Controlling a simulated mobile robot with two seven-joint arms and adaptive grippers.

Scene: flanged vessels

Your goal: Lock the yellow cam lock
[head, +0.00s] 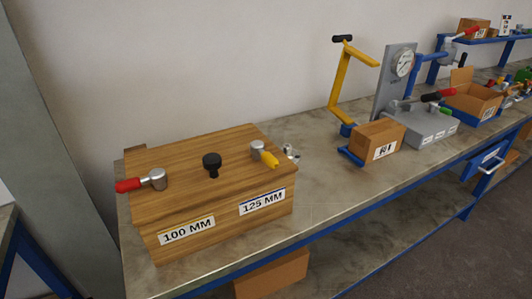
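The yellow cam lock (265,155) sits on the right part of the top of a wooden box (208,205), above the "125 MM" label. It has a silver round body and a short yellow handle pointing right and slightly toward the front. A cam lock with a red handle (142,182) sits at the box's left end, above the "100 MM" label, its handle pointing left over the edge. A black knob (212,164) stands between them. Neither of my grippers is in view.
The box stands on a long grey bench (330,190). Right of it are a yellow crank (342,82), a cardboard box (378,141), a gauge stand (396,72) and an open carton (474,101). A wall rises behind.

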